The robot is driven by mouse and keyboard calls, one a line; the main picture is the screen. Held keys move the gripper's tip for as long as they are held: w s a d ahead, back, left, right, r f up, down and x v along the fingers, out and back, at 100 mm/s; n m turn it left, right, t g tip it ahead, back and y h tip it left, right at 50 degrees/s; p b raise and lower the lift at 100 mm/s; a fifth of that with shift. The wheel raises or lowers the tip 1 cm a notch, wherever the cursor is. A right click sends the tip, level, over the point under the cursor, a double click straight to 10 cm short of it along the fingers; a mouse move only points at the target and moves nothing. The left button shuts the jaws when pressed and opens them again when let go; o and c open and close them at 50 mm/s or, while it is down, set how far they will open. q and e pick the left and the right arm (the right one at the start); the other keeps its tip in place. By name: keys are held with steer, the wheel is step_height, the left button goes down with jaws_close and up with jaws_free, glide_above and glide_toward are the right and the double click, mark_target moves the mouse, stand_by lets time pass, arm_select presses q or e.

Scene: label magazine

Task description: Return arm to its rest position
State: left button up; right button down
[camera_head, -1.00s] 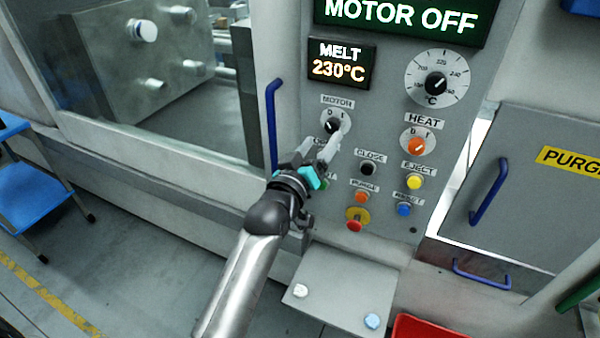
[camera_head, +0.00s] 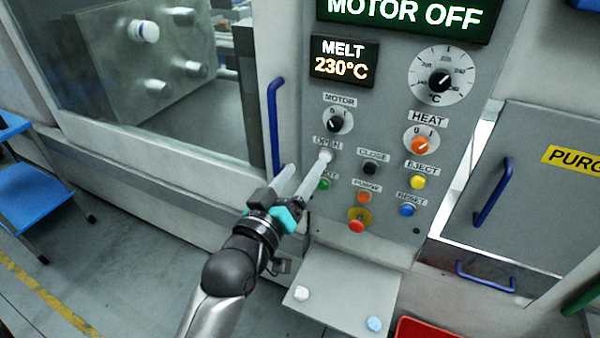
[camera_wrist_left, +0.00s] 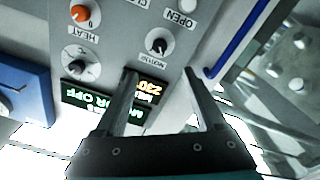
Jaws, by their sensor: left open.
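My left gripper (camera_head: 305,176) is open and empty in front of the grey control panel (camera_head: 300,95), at the left of its lower buttons. In the head view its fingers point up and right, overlapping the area by the white OPEN button (camera_head: 326,156) and the green button (camera_head: 323,184). I cannot tell whether a fingertip touches the panel. The black MOTOR knob (camera_head: 335,124) is clear of the fingers; it also shows in the left wrist view (camera_wrist_left: 157,43), beyond the two spread fingers (camera_wrist_left: 165,85). The display (camera_head: 405,14) reads MOTOR OFF. My right gripper is not in view.
A blue handle (camera_head: 273,125) stands upright left of the panel. A grey shelf (camera_head: 340,297) juts out below the buttons. A red bin (camera_head: 428,328) is at the bottom. A blue cart (camera_head: 40,192) stands at the far left, with open floor beside it.

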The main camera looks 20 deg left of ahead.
arm_select(q)
steer(key=s+d+f+m+g+b, duration=0.1)
steer(key=s+f+g+b, duration=0.2)
steer(key=f, duration=1.4)
steer(key=d+f+m+g+b, duration=0.1)
steer(key=f+g+b, duration=0.3)
steer(key=f, duration=1.3)
steer(key=s+f+m+g+b, duration=0.1)
steer(key=s+f+b, duration=0.1)
steer(key=s+f, duration=0.35)
steer(key=s+f+m+g+b, duration=0.1)
steer(key=s+f+g+b, duration=0.15)
steer(key=f, duration=0.65)
steer(key=s+f+g+b, duration=0.15)
steer(key=s+f, duration=0.25)
steer(key=f, duration=0.4)
steer(key=s+a+f+m+g+b, duration=0.1)
steer(key=s+f+g+b, duration=0.1)
steer(key=s+f, duration=0.7)
steer(key=s+a+f+m+g+y+b, duration=0.1)
steer(key=s+a+f+m+g+b, duration=0.1)
steer(key=s+f, duration=0.6)
steer(key=s+g+b, duration=0.1)
steer(key=s+b, duration=0.1)
steer(key=s, duration=0.5)
steer(key=shift+s+f, duration=0.35)
steer(key=shift+s, duration=0.05)
